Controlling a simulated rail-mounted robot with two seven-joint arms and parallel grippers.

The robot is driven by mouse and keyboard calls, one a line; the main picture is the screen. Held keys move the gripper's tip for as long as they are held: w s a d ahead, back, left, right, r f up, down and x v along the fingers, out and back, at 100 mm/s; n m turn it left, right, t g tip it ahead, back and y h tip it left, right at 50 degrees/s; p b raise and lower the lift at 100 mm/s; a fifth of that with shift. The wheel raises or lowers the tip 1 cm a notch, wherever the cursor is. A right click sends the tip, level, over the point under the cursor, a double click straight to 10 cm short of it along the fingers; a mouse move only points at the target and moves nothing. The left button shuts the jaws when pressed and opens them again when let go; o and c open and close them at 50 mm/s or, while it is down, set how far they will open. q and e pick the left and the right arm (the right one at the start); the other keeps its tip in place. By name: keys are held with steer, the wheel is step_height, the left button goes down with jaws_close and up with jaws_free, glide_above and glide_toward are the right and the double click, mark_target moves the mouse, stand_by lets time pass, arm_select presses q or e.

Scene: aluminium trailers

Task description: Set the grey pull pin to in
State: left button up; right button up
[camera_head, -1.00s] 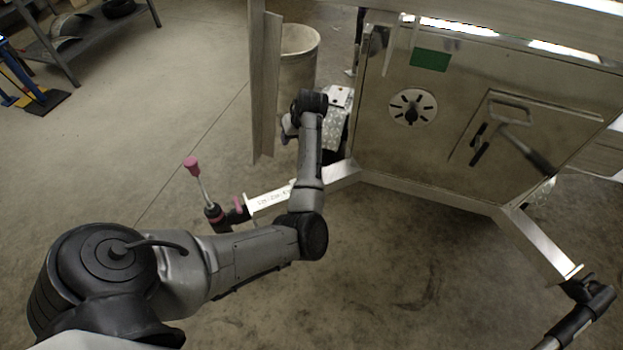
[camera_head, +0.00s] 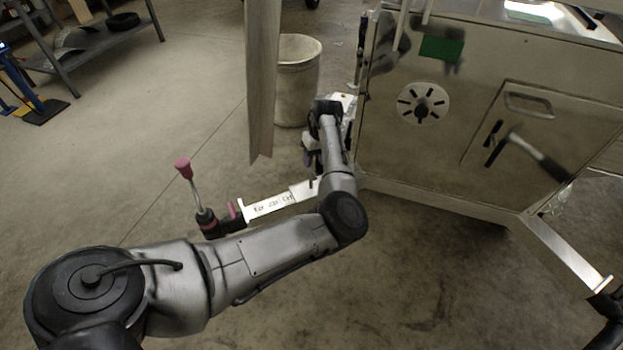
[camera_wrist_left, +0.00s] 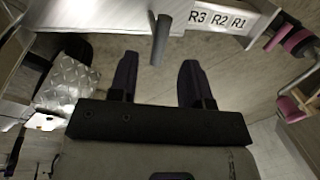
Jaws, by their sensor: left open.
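A grey cylindrical pin (camera_wrist_left: 161,40), apparently the grey pull pin, juts from a pale metal bar (camera_wrist_left: 213,20) marked R3, R2, R1 in the left wrist view. My left gripper (camera_wrist_left: 160,57) is open, with its two dark fingers either side of the pin's line; the pin's end shows between the fingertips, and I cannot tell whether they touch it. In the head view my left gripper (camera_head: 308,160) is beside the trailer's near left corner, partly behind my own wrist. The pin is hidden there. My right gripper is not in view.
The metal trailer box (camera_head: 440,130) fills the right. A stabiliser leg with a pink-knobbed handle (camera_head: 183,168) reaches left of my arm. An upright metal post (camera_head: 262,80) and a bin (camera_head: 298,75) stand behind my gripper. Open floor lies left.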

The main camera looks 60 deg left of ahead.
mark_target(312, 171)
arm_select(q)
steer(key=f+b, duration=0.1)
steer(key=f, duration=0.2)
steer(key=s+f+b, duration=0.1)
steer(key=f+b, duration=0.1)
steer(key=f, duration=0.1)
steer(key=shift+s+f, duration=0.15)
steer(key=shift+f, duration=0.05)
steer(key=shift+a, duration=0.1)
jaws_close()
stand_by(0.4)
